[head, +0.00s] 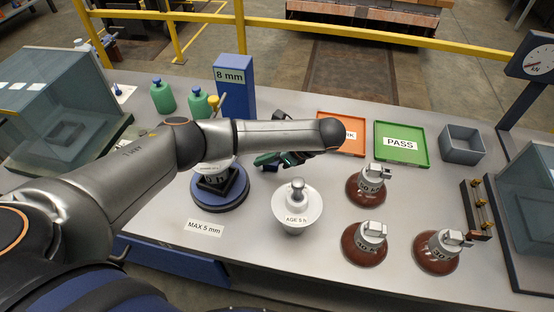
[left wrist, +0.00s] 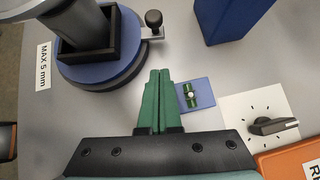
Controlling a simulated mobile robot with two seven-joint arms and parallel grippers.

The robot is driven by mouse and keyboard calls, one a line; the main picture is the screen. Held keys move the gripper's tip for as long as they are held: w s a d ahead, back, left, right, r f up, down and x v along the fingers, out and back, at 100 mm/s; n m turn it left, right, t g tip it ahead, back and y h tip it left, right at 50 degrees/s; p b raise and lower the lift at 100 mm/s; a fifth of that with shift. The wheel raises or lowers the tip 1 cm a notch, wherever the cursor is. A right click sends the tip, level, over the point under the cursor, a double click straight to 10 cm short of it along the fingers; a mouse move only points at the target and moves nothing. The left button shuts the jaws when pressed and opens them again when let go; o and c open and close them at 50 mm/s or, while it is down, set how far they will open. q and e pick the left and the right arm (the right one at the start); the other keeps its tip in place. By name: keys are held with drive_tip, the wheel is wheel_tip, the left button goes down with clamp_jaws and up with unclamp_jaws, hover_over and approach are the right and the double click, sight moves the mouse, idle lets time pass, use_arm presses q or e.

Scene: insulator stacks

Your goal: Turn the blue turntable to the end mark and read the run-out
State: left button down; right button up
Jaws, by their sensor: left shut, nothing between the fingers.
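The blue turntable (head: 236,196) stands left of centre, partly behind my left arm. It carries a black square holder (head: 216,184) with a grey piece in it. In the left wrist view the turntable (left wrist: 128,72) is at upper left, with a black knob (left wrist: 153,18) on a pale metal tab at its edge. My left gripper (head: 258,160) has green fingers; in the left wrist view they (left wrist: 160,74) are shut and empty, right of the turntable, apart from the knob. A tall blue block (head: 235,90) reads "8 mm". I cannot make out an end mark or a run-out reading. My right gripper is out of view.
A white insulator (head: 297,212) labelled "AGE 8 h" and several brown ones (head: 368,186) stand right of the turntable. A blue plate with a green vial (left wrist: 190,92) and a dial panel (left wrist: 270,125) lie near the fingers. Orange (head: 363,140) and green (head: 402,160) trays lie behind.

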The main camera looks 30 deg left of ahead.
use_arm(q)
drive_tip(key=a+p, duration=0.1)
drive_tip(key=a, duration=0.2)
drive_tip(key=shift+s, duration=0.1)
drive_tip(key=shift+a+f, duration=0.1)
drive_tip(key=shift+a, duration=0.5)
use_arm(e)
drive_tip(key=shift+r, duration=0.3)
use_arm(q)
drive_tip(key=shift+p, duration=0.3)
drive_tip(key=shift+a+r+p, duration=0.25)
drive_tip(key=shift+a+p, duration=0.2)
drive_tip(key=shift+p, duration=0.2)
drive_tip(key=shift+a+p, duration=0.35)
drive_tip(key=shift+a+f, duration=0.15)
drive_tip(key=shift+f, duration=0.1)
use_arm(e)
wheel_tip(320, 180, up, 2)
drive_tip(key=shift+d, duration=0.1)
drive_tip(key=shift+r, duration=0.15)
